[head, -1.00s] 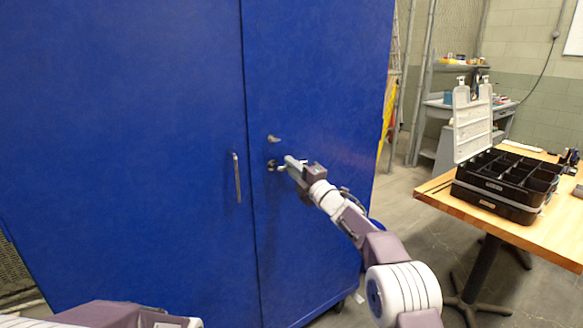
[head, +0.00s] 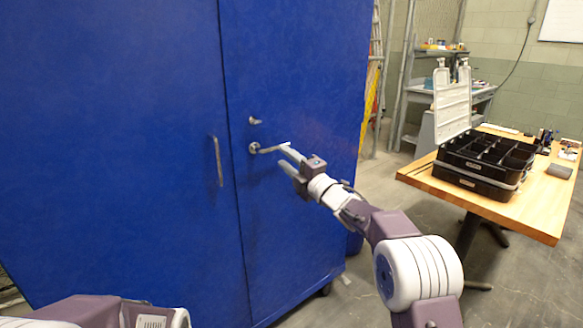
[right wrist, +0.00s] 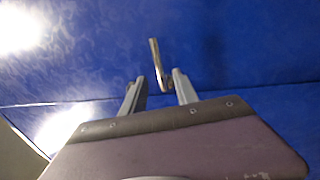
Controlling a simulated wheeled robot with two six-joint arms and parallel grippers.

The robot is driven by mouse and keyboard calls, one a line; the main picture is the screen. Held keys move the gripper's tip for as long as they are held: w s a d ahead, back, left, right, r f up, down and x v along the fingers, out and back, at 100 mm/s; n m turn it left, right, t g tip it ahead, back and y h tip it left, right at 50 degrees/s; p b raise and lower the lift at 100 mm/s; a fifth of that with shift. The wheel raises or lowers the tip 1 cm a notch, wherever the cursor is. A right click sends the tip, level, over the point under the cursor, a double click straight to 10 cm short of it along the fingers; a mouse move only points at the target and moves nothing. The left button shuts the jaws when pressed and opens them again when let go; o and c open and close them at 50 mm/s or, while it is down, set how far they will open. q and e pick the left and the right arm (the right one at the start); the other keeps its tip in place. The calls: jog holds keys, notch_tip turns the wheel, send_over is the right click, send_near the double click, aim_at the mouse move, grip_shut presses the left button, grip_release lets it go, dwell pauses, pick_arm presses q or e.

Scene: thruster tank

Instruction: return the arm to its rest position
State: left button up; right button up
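My right arm reaches from the lower right to a blue cabinet (head: 110,120). My right gripper (head: 284,157) is open, with its fingers apart close to the lever handle (head: 265,150) on the cabinet's right door (head: 290,70). In the right wrist view, the gripper (right wrist: 155,87) shows two spread grey fingers. The metal lever (right wrist: 156,62) appears in the gap and beyond the tips; I cannot tell whether it touches a finger. Part of my left arm shows at the lower left of the head view, but its gripper is out of view.
A vertical bar handle (head: 217,160) is on the left door, and a small lock knob (head: 255,121) sits above the lever. A wooden table (head: 540,215) at right bears a black compartment case (head: 475,183). Floor shows between cabinet and table.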

jog(key=shift+v, duration=1.3)
jog(key=s+d+r+m, duration=0.1)
jog(key=s+d+r, duration=0.1)
jog(key=s+r, duration=0.15)
jog(key=s+d+f+m+g+h, duration=0.2)
jog(key=s+d+f+m+h, duration=0.25)
jog(key=f, duration=0.35)
jog(key=s+d+f+m+g+h, duration=0.2)
jog(key=s+d+f+m+h, duration=0.1)
jog(key=s+f+m, duration=0.4)
jog(key=s+d+f+m+g+h, duration=0.25)
jog(key=d+f+m+h, duration=0.2)
jog(key=f, duration=0.45)
jog(key=s+f+m+g, duration=0.4)
jog(key=s+f, duration=0.2)
jog(key=s, duration=0.5)
jog(key=s+f+m+g, duration=0.5)
jog(key=s+f, duration=0.1)
jog(key=s, duration=0.4)
notch_tip(320, 180, up, 23)
jog(key=p, duration=2.3)
jog(key=shift+d, duration=0.25)
